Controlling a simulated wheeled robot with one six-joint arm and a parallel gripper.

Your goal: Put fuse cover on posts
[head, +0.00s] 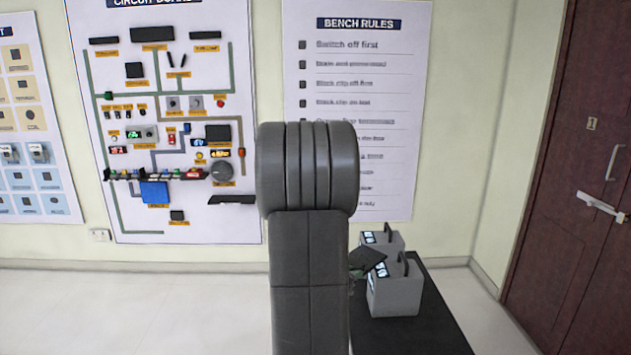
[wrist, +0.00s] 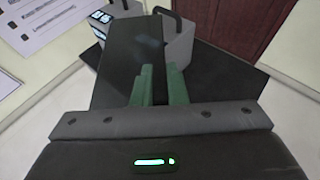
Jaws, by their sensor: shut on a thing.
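My gripper (wrist: 160,84), with two green fingers, is shut on a dark flat plate, which I take to be the fuse cover (wrist: 124,58). The plate extends forward from the fingers in the wrist view, more to the left. In the head view the dark cover (head: 372,260) shows just right of my arm, tilted, in front of the grey boxes. My arm hides most of the gripper there. The circuit board panel (head: 229,110) hangs on the wall at left, with several small parts. I cannot tell which of them are the posts.
Two grey boxes with handles (head: 395,296) stand on a black bench (head: 437,325) at right, close behind the held cover. A bench rules poster (head: 400,150) and a dark red door (head: 565,160) are behind. Floor at left is clear.

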